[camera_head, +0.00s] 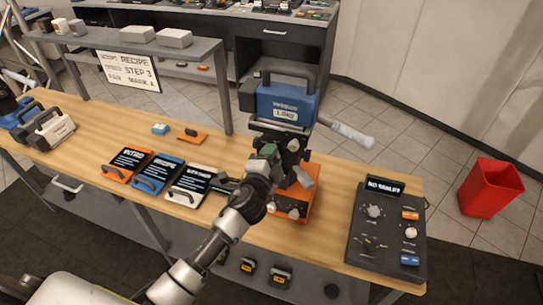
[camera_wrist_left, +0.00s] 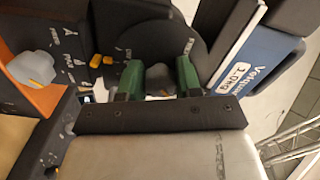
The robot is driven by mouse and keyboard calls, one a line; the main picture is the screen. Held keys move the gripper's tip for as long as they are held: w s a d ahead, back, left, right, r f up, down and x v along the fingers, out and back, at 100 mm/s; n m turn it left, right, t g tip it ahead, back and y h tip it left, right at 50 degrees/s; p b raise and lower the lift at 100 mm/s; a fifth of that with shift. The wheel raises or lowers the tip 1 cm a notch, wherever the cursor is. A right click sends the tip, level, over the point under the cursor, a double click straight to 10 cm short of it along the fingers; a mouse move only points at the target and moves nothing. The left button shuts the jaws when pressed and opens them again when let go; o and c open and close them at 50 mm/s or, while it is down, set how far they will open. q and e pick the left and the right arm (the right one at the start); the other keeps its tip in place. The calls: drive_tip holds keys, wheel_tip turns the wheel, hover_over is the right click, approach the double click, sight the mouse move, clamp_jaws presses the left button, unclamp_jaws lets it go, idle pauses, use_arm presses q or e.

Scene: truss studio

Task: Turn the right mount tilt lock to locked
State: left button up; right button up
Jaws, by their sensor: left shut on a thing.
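The mount stands on the table, with a black head (camera_head: 292,140) above an orange base (camera_head: 311,203). It carries a blue block (camera_head: 284,101) marked 1.0kg, which also shows in the left wrist view (camera_wrist_left: 245,72). My left gripper (camera_head: 268,152) reaches the mount's near left side. In the left wrist view its green fingers (camera_wrist_left: 159,80) are shut on a grey knob in front of a round black plate (camera_wrist_left: 160,42). The fingers hide most of the knob, and the small white marks around it are too blurred to read. My right gripper is not in view.
A pale handle (camera_head: 346,133) sticks out right of the mount. A black control panel (camera_head: 364,246) lies at the table's right end. Three cards with handles, including a blue one (camera_head: 157,172), lie left of my arm. A red bin (camera_head: 490,188) stands on the floor.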

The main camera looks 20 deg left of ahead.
use_arm(q)
drive_tip(key=o, duration=0.9)
drive_tip(key=shift+s+f, duration=0.15)
drive_tip(key=shift+s, duration=0.35)
drive_tip(key=s+b, duration=0.2)
drive_tip(key=s, duration=0.8)
drive_tip(key=shift+a, duration=0.15)
drive_tip(key=shift+w, duration=0.1)
